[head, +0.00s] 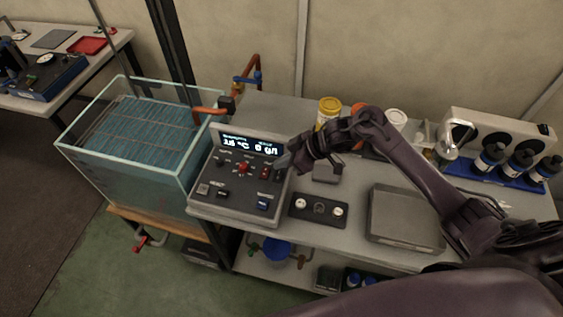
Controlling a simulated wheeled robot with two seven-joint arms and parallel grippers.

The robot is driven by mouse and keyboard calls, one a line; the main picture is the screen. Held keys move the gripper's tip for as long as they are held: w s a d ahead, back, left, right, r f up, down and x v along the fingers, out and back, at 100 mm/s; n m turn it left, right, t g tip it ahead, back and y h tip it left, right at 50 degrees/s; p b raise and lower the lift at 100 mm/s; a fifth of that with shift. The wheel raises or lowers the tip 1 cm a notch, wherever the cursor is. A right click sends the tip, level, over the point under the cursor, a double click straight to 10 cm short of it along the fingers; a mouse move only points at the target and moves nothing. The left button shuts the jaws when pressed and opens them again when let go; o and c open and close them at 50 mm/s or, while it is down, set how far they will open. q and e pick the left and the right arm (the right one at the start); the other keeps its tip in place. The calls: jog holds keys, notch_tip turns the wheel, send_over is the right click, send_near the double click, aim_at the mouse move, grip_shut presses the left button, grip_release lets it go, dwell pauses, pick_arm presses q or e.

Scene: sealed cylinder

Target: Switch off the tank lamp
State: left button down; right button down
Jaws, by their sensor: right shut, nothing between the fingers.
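A grey control box (235,212) with a lit display (247,145) stands on the bench, beside the glass tank (135,150). Its sloped panel carries a red knob (243,168), several small switches, and a blue switch (263,203) at the lower right. The labels are too small to read, so I cannot tell which control is for the lamp. My right gripper (284,162) is shut and empty at the panel's upper right edge, close to the small switches there. I cannot tell whether it touches them. My left gripper is not in view.
A small plate with round fittings (319,208) lies right of the box, and a grey tray (404,219) lies farther right. Jars (328,108) stand behind my right arm. Bottles in a blue rack (516,168) stand at the far right. An orange pipe (252,70) rises behind the box.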

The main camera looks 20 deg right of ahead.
jog(key=s+a+b+v, duration=0.1)
jog(key=b+v, duration=0.1)
jog(key=v, duration=0.7)
jog(key=shift+s+d+r, duration=0.2)
jog(key=shift+s+d, duration=0.05)
jog(key=shift+s, duration=0.2)
jog(key=shift+d, duration=0.1)
